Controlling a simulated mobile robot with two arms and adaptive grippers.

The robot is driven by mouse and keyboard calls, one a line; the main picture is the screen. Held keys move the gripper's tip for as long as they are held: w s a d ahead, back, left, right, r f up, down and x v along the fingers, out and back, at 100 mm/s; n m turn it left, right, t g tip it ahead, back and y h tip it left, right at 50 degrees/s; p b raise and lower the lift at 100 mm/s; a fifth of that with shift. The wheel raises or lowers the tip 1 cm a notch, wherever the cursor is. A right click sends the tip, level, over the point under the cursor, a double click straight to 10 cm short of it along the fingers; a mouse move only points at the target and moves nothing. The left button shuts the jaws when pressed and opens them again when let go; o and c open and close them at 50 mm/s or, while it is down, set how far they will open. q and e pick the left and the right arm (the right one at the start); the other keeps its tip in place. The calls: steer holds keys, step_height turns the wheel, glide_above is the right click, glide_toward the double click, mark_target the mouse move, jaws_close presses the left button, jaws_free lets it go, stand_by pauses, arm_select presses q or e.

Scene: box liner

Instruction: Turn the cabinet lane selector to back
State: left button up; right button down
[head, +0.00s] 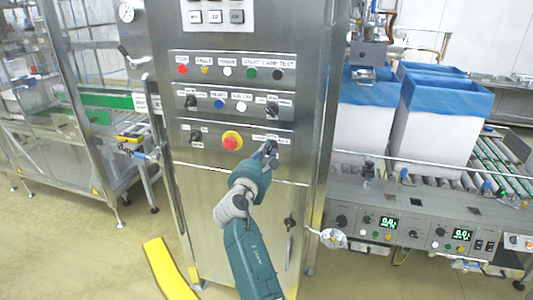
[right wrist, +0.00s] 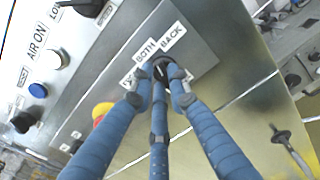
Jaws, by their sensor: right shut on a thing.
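The cabinet (head: 240,230) is a steel upright box with rows of buttons and knobs. The lane selector (right wrist: 160,70) is a dark round knob at the right end of the lowest panel (head: 205,148). In the right wrist view, labels BOTH and BACK sit beside it, with a third label partly hidden behind a finger. My right gripper (head: 268,150) has its blue-grey fingers closed around the knob; it also shows in the right wrist view (right wrist: 160,82). The fingers cover much of the knob, so I cannot tell exactly where it points. My left gripper is not in view.
A red mushroom button on a yellow ring (head: 231,141) is close to the left of my gripper. Other knobs and buttons (head: 240,106) are above. A door handle (head: 289,240) is below right. White boxes with blue liners (head: 433,115) stand on a roller conveyor at right.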

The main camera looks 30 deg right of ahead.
steer(key=m+b, duration=0.1)
steer(key=m, duration=0.2)
steer(key=shift+d+m, duration=0.1)
steer(key=shift+m, duration=0.2)
steer(key=shift+s+r+m, duration=0.1)
steer(key=shift+m, duration=0.8)
steer(key=shift+m+b, duration=0.3)
steer(key=c, duration=1.7)
jaws_free()
steer(key=shift+o, duration=0.2)
